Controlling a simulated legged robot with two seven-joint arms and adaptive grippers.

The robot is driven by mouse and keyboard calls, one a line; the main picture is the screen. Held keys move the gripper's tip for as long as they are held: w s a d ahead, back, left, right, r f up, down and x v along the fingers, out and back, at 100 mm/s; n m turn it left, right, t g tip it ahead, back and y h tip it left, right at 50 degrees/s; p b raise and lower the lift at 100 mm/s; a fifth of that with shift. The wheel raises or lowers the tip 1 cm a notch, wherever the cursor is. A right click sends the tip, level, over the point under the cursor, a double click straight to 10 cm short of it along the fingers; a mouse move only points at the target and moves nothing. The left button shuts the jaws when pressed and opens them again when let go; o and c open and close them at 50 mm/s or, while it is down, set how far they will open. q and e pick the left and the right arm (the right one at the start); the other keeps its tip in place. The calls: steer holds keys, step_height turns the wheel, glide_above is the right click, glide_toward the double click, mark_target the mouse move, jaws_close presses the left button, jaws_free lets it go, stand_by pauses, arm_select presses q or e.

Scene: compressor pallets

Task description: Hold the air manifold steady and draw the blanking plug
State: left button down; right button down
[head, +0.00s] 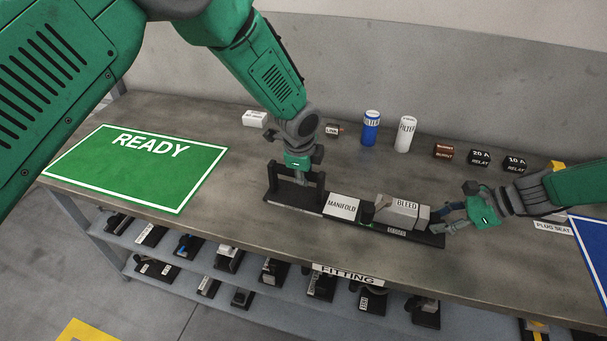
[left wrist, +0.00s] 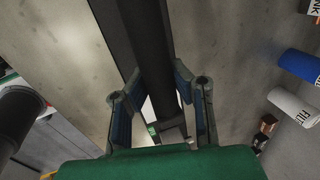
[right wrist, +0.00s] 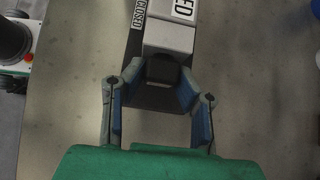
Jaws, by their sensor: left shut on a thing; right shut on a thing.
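My right gripper (head: 441,218) lies level at the right end. It is shut on the dark blanking plug (right wrist: 162,69), which is against the end of the grey block in the right wrist view.
A green READY mat (head: 145,165) lies left on the bench (head: 235,205). Behind the manifold stand a blue can (head: 371,128), a white filter can (head: 405,135) and several small boxes. A PLUG SEAT label (head: 553,228) and blue mat (head: 592,250) are at right.

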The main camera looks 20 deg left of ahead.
arm_select(q)
steer(key=shift+s+f, duration=0.35)
steer(key=shift+f, duration=0.05)
arm_select(e)
steer(key=shift+s+d+f, duration=0.1)
steer(key=shift+s+d, duration=0.05)
steer(key=shift+d, duration=2.65)
arm_select(q)
steer(key=c, duration=1.5)
jaws_free()
steer(key=shift+o, duration=0.5)
steer(key=shift+w, duration=0.3)
steer(key=shift+r, duration=0.15)
steer(key=shift+r, duration=0.35)
steer(key=v, duration=1.1)
